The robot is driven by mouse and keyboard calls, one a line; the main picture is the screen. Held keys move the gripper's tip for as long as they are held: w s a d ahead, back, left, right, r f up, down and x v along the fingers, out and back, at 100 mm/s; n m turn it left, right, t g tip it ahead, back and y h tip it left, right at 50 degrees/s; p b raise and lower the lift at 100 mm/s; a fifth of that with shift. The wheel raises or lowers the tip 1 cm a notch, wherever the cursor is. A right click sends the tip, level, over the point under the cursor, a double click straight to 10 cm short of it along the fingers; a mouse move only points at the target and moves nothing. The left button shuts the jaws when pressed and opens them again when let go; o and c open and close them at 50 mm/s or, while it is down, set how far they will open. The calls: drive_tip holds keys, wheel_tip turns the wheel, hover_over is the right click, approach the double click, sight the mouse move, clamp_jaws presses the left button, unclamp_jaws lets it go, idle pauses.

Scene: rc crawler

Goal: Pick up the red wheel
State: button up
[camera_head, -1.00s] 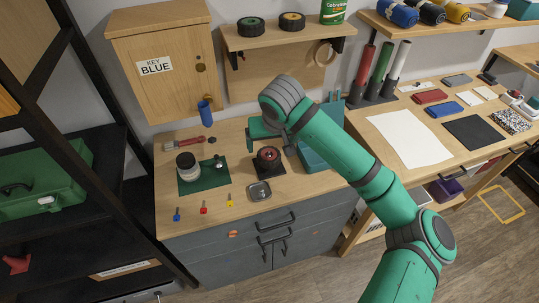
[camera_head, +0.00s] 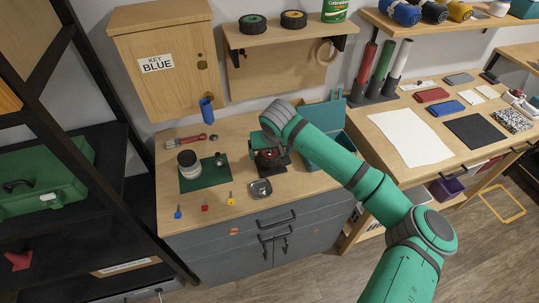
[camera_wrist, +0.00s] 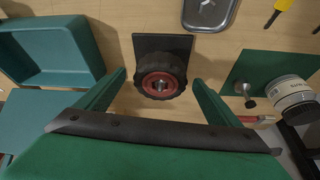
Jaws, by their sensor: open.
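The red wheel (camera_wrist: 162,77) has a black tyre and a red rim, and stands on a small black square plate (camera_wrist: 183,43) on the wooden bench top. In the head view the wheel (camera_head: 268,158) is partly hidden by my gripper. My gripper (camera_wrist: 160,80) is open, with one green finger to each side of the wheel in the wrist view. The fingers appear apart from the tyre, but I cannot tell their height over the bench exactly. In the head view my gripper (camera_head: 266,148) is right over the plate area.
A teal open box (camera_head: 325,150) stands close to the right of the wheel. A green mat (camera_head: 210,176) with a jar (camera_head: 188,167) lies to the left. A small metal tray (camera_head: 260,188) lies in front. Two more wheels sit on the shelf (camera_head: 270,38) above.

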drive_tip(key=c, duration=1.1)
drive_tip(key=shift+r, duration=0.1)
drive_tip(key=shift+c, duration=0.2)
